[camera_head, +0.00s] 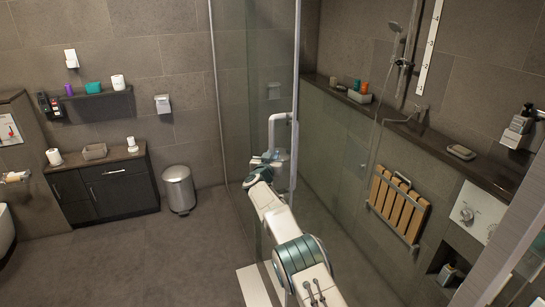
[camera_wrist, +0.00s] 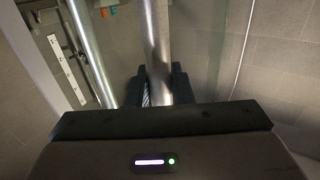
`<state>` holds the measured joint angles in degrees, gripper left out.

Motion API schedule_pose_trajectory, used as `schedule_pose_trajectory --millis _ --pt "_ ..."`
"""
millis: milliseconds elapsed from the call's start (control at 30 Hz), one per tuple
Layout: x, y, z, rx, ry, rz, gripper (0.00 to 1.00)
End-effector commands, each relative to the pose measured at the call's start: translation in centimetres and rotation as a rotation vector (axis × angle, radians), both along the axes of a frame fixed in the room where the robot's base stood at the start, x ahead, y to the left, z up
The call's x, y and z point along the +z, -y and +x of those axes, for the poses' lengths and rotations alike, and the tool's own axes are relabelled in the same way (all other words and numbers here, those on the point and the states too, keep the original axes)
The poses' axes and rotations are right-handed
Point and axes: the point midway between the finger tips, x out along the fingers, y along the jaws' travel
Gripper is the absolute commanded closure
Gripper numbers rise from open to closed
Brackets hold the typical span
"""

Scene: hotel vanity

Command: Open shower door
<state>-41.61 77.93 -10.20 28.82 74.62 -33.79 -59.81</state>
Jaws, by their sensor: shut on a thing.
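The glass shower door (camera_head: 269,90) stands upright in the middle of the head view, with a metal edge along its right side. Its vertical metal handle bar (camera_head: 271,132) is near that edge. My arm reaches up to it, and my gripper (camera_head: 270,158) is at the handle's lower part. In the wrist view, the handle bar (camera_wrist: 156,45) runs down between the two dark fingers of my gripper (camera_wrist: 160,85), which are shut on it. The exact contact of the fingertips is partly hidden by the gripper body.
Inside the shower are a wooden fold-down seat (camera_head: 398,205), a long ledge (camera_head: 430,140) with bottles, and a shower head (camera_head: 394,27). A metal bin (camera_head: 179,189) and a dark cabinet (camera_head: 103,188) stand at the left. The floor (camera_head: 165,250) left of the door is clear.

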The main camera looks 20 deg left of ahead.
Motion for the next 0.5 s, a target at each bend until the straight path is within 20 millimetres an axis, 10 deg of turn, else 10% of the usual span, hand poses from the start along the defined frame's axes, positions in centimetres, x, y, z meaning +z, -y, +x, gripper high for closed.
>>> schedule_pose_trajectory --millis 100,133,200,500 --pt "0.28 -0.28 -0.15 0.005 0.003 0.001 1.00" --pt "0.29 -0.28 -0.15 0.005 0.003 0.001 0.75" --pt "0.27 -0.22 -0.11 0.004 0.003 0.001 0.61" --pt "0.14 0.59 0.31 -0.007 0.002 0.000 0.61"
